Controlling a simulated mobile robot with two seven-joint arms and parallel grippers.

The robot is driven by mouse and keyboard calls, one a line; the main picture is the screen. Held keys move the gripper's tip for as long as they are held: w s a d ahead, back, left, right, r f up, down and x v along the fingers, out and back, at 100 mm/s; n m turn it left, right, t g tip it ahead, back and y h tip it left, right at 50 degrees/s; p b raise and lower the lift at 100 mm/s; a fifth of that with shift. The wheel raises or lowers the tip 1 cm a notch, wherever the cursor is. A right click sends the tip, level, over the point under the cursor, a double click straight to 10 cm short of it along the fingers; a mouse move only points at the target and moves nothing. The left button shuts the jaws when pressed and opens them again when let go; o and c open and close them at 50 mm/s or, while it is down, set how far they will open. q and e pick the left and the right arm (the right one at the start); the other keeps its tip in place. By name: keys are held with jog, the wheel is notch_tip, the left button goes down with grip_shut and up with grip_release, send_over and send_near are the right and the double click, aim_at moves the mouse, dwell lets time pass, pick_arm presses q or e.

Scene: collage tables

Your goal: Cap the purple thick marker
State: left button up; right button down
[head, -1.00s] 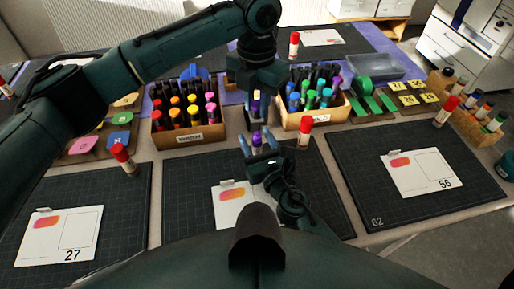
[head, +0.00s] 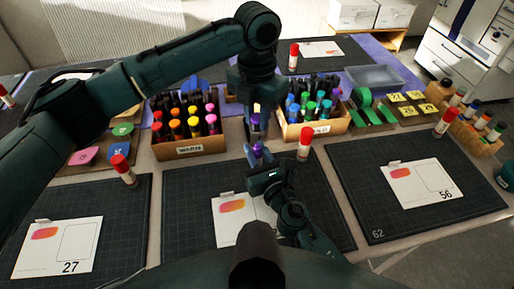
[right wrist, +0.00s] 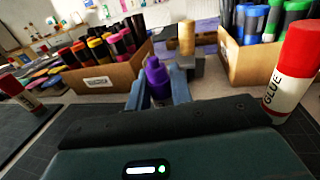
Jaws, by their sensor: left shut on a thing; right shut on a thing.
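My left gripper (head: 255,124) points down above the front of the boxes. I cannot tell for sure which one is the cap.
A box of warm-coloured markers (head: 190,150) stands left of the grippers, a box of cool-coloured ones (head: 315,130) right. A red-capped glue stick (head: 304,143) stands close right of my right gripper. Dark cutting mats with cards (head: 56,247) lie in front.

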aim_at(257, 131)
pick_arm(q)
jog(key=shift+f, duration=2.3)
jog(key=shift+f, duration=0.9)
jog(key=shift+f, duration=0.5)
jog(key=shift+f, duration=0.45)
jog(key=shift+r, duration=0.55)
jog(key=shift+r, duration=0.25)
jog(key=shift+f, duration=0.4)
